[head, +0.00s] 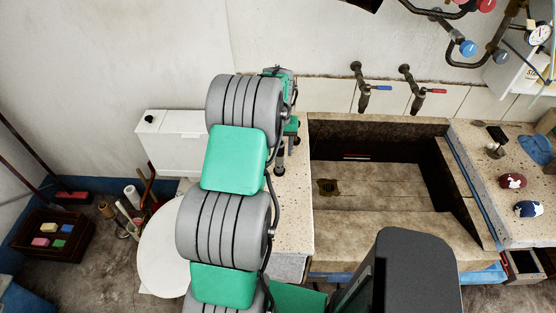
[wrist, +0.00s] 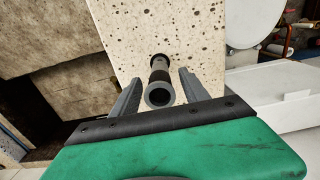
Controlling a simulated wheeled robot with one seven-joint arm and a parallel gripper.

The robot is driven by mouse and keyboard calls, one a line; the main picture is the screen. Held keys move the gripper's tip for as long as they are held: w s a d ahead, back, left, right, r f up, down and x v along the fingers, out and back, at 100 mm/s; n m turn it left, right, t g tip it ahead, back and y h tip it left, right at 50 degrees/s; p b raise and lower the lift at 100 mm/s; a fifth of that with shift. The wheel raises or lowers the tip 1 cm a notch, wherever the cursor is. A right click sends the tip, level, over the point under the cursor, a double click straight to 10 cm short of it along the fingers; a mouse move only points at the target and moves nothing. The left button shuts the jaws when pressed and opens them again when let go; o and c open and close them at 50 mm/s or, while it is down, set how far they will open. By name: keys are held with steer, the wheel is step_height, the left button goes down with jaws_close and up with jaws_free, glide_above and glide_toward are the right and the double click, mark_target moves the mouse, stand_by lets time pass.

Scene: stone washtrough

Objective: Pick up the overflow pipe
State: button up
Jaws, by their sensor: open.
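The overflow pipe (wrist: 159,95) is a dark tube with a grey open top end. In the wrist view it stands on the speckled stone ledge (wrist: 200,30), seen nearly from above. My gripper (wrist: 161,77) is open, with one finger on each side of the pipe. A gap shows between the pipe and each finger, so I see no grip on it. In the head view the pipe (head: 280,163) shows as a small dark upright piece on the ledge left of the basin, partly hidden by my arm and gripper.
The stone basin (head: 370,190) with a drain hole (head: 327,187) lies right of the ledge. Taps with blue (head: 383,88) and red (head: 436,91) handles are on the wall above. A white toilet (head: 170,240) stands left. Brushes (head: 528,209) lie on the right ledge.

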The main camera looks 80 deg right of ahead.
steer(key=shift+f, duration=0.65)
jaws_close()
steer(key=shift+r, duration=0.1)
stand_by(0.8)
